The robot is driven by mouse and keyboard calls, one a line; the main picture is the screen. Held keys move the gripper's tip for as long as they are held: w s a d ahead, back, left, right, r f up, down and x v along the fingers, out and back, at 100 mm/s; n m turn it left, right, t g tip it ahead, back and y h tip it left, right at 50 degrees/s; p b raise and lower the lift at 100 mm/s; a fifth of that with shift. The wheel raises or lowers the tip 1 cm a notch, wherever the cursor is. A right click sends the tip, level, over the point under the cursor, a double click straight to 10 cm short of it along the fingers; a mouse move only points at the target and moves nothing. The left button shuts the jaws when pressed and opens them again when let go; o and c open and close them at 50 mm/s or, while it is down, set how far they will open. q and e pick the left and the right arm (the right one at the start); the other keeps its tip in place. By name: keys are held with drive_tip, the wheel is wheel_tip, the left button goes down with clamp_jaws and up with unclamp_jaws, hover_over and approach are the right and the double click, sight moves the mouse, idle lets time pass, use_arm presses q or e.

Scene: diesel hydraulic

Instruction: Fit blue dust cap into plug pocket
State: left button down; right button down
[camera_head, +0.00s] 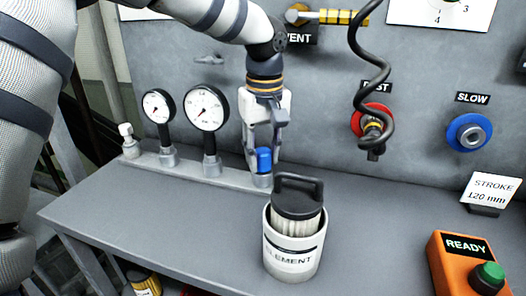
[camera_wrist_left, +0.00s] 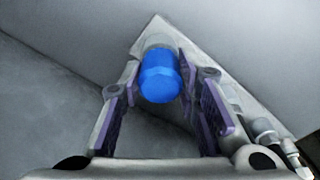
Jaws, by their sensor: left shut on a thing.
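The blue dust cap (camera_head: 264,160) is between the fingers of my left gripper (camera_head: 263,158), upright, just above the right end of the gauge rail. In the left wrist view the blue cap (camera_wrist_left: 160,78) shows between the two fingers of the left gripper (camera_wrist_left: 160,95), which is shut on it. A round light grey socket (camera_head: 262,181) at the rail's right end is directly under the cap and looks like the plug pocket. The cap hides much of it, so I cannot tell whether they touch. My right gripper is not in view.
Two gauges (camera_head: 206,110) stand on the rail (camera_head: 190,170) to the left. A white ELEMENT canister (camera_head: 291,262) with a black-handled filter stands close in front. A black coiled hose (camera_head: 366,75) hangs to the right. An orange READY box (camera_head: 455,265) is at front right.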

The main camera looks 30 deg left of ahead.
use_arm(q)
drive_tip(key=c, duration=1.1)
unclamp_jaws()
drive_tip(key=r, duration=1.2)
drive_tip(key=shift+s+d, duration=0.3)
drive_tip(key=shift+s, duration=0.05)
